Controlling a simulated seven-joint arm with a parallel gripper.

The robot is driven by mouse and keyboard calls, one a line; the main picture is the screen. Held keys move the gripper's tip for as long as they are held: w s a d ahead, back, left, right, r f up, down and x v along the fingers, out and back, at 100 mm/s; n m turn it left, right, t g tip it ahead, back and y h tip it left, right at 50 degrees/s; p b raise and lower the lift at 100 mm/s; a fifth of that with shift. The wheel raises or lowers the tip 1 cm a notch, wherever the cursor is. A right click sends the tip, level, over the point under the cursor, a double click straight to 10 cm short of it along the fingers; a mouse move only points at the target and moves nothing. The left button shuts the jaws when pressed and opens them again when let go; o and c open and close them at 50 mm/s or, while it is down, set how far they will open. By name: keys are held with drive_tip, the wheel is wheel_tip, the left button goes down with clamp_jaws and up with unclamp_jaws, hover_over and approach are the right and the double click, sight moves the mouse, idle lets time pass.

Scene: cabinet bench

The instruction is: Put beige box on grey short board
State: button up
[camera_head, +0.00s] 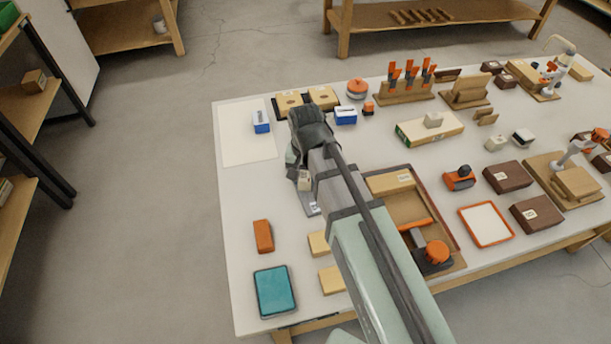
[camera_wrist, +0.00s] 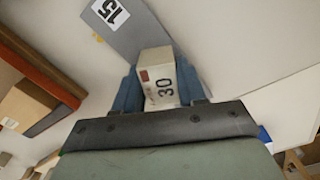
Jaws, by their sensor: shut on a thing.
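The beige box (camera_wrist: 158,80), marked 30, sits between the two fingers of my gripper (camera_wrist: 158,88) in the wrist view. The fingers are shut on its sides. In the head view the box (camera_head: 304,182) shows just below my wrist, and my gripper (camera_head: 299,175) is largely hidden by my arm. The grey short board (camera_wrist: 138,30), marked 15, lies flat on the table beyond the box in the wrist view. It also shows in the head view (camera_head: 310,204), partly hidden by my arm. The box overlaps the board's near end in the wrist view; I cannot tell whether they touch.
A brown tray (camera_head: 405,209) with a beige block and an orange-handled tool lies right of my arm. An orange block (camera_head: 263,236) and a teal box (camera_head: 275,291) are at the front left. A blue-and-white box (camera_head: 345,116) stands behind my wrist.

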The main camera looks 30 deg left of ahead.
sight(306, 174)
drive_tip(key=shift+f, duration=0.15)
drive_tip(key=o, duration=1.1)
drive_tip(key=shift+r, duration=6.1)
drive_tip(key=shift+w+d, duration=0.1)
